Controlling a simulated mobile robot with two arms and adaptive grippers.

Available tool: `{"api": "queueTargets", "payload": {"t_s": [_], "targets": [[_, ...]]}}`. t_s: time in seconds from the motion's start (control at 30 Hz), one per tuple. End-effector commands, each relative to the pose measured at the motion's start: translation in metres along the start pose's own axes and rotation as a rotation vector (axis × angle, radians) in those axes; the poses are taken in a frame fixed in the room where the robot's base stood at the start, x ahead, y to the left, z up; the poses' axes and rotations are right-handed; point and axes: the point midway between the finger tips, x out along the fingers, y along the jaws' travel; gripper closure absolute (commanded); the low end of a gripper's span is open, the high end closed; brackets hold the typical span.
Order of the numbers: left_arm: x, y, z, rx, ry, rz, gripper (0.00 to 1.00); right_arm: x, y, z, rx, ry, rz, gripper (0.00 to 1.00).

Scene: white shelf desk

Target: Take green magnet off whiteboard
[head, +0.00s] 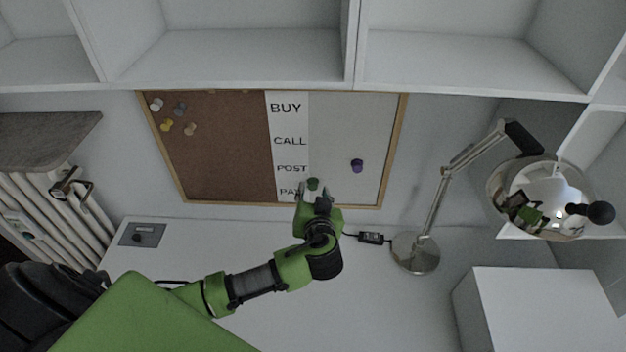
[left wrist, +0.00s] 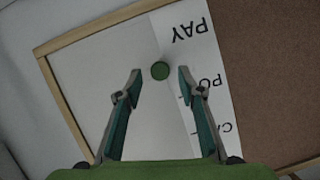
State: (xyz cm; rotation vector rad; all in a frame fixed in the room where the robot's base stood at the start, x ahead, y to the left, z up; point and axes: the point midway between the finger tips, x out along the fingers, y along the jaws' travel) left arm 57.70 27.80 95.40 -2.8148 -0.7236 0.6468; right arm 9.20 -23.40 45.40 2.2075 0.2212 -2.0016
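The green magnet (head: 313,184) sits on the whiteboard (head: 338,125) near its lower edge, at the side of the paper list. In the left wrist view the green magnet (left wrist: 160,70) is round and lies between and slightly beyond my fingertips, with a gap on both sides. My left gripper (head: 314,190) is open and close to the board; its two spread fingers also show in the left wrist view (left wrist: 160,74). A purple magnet (head: 357,166) is on the whiteboard to the right. My right gripper is not in view.
The paper list (head: 289,130) hangs between the whiteboard and a cork board (head: 220,150) with several pins. A desk lamp (head: 415,252) stands to the right, its shiny head (head: 530,185) reaching forward. A white box (head: 540,300) is at the lower right. Shelves (head: 240,55) run above.

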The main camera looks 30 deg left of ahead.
Motion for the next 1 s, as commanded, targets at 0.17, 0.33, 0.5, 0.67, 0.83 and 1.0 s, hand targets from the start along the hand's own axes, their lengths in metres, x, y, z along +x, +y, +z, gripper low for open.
{"api": "queueTargets", "payload": {"t_s": [0.17, 0.33, 0.5, 0.67, 0.83, 1.0], "targets": [[0.016, 0.000, 0.000, 0.002, -0.001, 0.000, 0.64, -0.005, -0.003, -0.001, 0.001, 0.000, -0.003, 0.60], [0.018, 0.000, 0.001, 0.001, -0.001, 0.002, 0.64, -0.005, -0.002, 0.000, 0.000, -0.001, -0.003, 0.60], [0.018, 0.000, 0.001, 0.001, -0.001, 0.001, 0.88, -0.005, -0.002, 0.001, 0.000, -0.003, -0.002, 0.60], [0.018, 0.000, 0.001, 0.001, -0.001, 0.001, 0.95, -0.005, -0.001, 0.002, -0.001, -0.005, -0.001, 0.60], [0.018, 0.000, 0.001, 0.001, -0.001, 0.001, 0.95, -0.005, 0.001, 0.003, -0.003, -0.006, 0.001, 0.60], [0.019, 0.000, -0.001, 0.000, -0.001, 0.001, 0.95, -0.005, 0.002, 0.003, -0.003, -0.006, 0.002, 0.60]]}}
